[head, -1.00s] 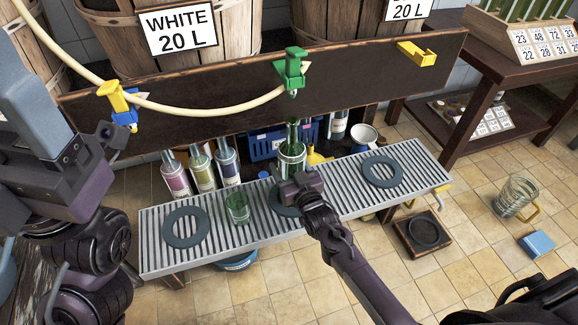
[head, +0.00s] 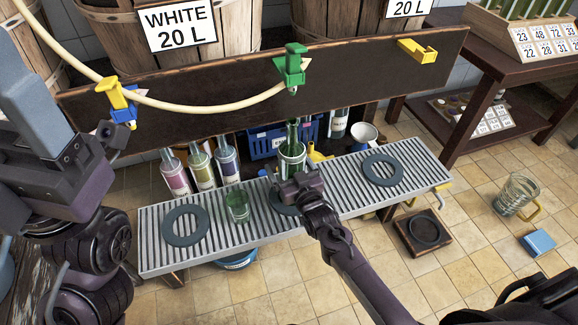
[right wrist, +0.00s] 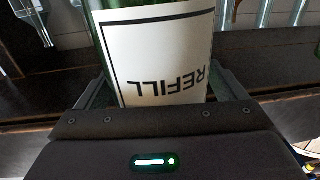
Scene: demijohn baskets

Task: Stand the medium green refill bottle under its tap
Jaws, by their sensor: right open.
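The green refill bottle (head: 292,158) stands upright on the slatted rack below the green tap (head: 291,68), its mouth a little under the spout. Its base is hidden behind my right gripper (head: 295,180), so I cannot tell how it sits on the dark ring (head: 283,205) there. In the right wrist view the bottle's white REFILL label (right wrist: 155,50) sits between the two fingers of the open right gripper (right wrist: 165,88), with the fingers on either side of it. My left gripper (head: 112,138) is at the far left, away from the bottle; its jaws are not clear.
A small green glass (head: 238,207) stands on the rack (head: 335,195) left of the bottle. Other rings (head: 186,225) lie on both sides. Several labelled bottles (head: 202,168) and a blue crate (head: 270,143) are behind. A yellow tap (head: 417,51) is at right.

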